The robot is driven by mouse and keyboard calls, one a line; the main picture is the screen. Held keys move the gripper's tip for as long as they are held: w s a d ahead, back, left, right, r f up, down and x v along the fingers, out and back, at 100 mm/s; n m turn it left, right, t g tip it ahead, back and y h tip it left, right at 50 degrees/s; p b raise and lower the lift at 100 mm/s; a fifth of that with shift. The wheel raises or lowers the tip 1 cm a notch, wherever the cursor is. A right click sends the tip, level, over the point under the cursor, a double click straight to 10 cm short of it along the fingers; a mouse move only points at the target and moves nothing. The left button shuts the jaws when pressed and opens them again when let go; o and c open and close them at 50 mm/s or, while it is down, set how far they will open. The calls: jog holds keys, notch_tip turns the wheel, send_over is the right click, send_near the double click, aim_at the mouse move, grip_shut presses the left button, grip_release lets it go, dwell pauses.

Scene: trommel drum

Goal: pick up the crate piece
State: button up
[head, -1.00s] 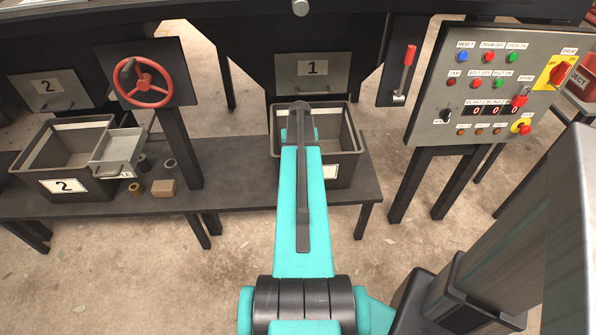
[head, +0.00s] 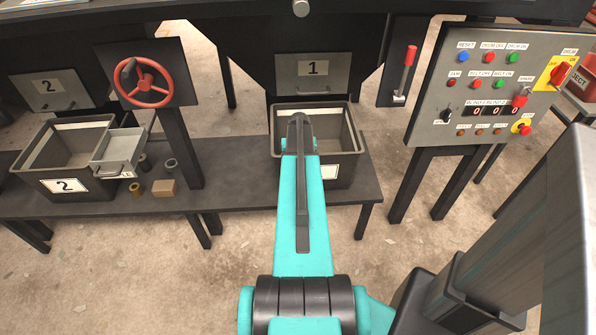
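The grey crate (head: 346,154) stands on the low bench below the chute door marked 1, with its open top facing up. My teal and black arm reaches over its near wall and covers the middle of it. No crate piece shows in the visible part of the crate; the arm hides the rest. My gripper is hidden behind the arm, so its fingers and anything in them cannot be seen.
Left on the bench (head: 240,188) are crate 2 (head: 95,187), a small grey drawer-like tray (head: 113,165), a tan block (head: 164,188) and several small cylinders. A red handwheel (head: 146,83), a red-handled lever (head: 404,75) and a control panel (head: 480,95) stand around.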

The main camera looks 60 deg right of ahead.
dwell(0.4)
jog(key=c, duration=1.1)
jog(key=shift+r, duration=0.15)
jog(key=shift+c, duration=0.2)
notch_tip(320, 180, up, 10)
dwell(0.4)
